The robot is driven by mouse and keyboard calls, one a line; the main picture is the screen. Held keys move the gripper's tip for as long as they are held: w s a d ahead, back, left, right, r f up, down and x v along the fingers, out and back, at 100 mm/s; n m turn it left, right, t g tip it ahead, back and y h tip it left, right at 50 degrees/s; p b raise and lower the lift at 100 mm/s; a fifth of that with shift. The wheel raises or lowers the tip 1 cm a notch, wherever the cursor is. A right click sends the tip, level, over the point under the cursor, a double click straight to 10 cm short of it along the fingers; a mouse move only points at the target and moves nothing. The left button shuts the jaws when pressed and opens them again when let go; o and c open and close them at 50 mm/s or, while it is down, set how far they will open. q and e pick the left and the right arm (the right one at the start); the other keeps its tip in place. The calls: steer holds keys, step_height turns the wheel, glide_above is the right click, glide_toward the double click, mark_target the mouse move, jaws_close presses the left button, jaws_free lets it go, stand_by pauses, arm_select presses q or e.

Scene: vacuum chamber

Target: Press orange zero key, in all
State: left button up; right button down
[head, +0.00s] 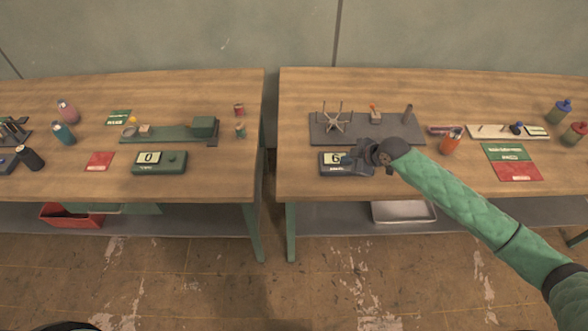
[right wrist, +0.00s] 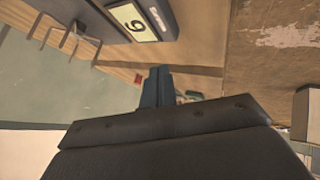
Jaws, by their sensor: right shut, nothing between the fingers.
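A dark box (head: 328,171) with a lit display reading 6 sits at the front edge of the right table. In the right wrist view the same box (right wrist: 152,42) shows turned over, with its display and a pale label. My right gripper (head: 351,160) is at the box's right part, fingers shut and empty. Its blue fingers (right wrist: 157,75) point toward the table front in the wrist view. The gripper hides the right part of the box. I cannot make out an orange key or whether the fingers touch the box. My left gripper is not in view.
A dark plate (head: 318,135) with a spoked part stands just behind the box. An orange bottle (head: 451,140) and green and red cards (head: 519,172) lie to the right. The left table holds a green box (head: 176,168) with a display reading 0.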

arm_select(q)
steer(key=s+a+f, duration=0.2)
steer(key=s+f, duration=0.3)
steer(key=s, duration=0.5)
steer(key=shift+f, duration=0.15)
arm_select(e)
steer(key=w+d+r, duration=0.3)
steer(key=w+d, duration=0.4)
steer(key=d, duration=0.1)
steer(key=shift+w+d+r+n+t, duration=0.2)
steer(key=shift+w+n+t, duration=0.2)
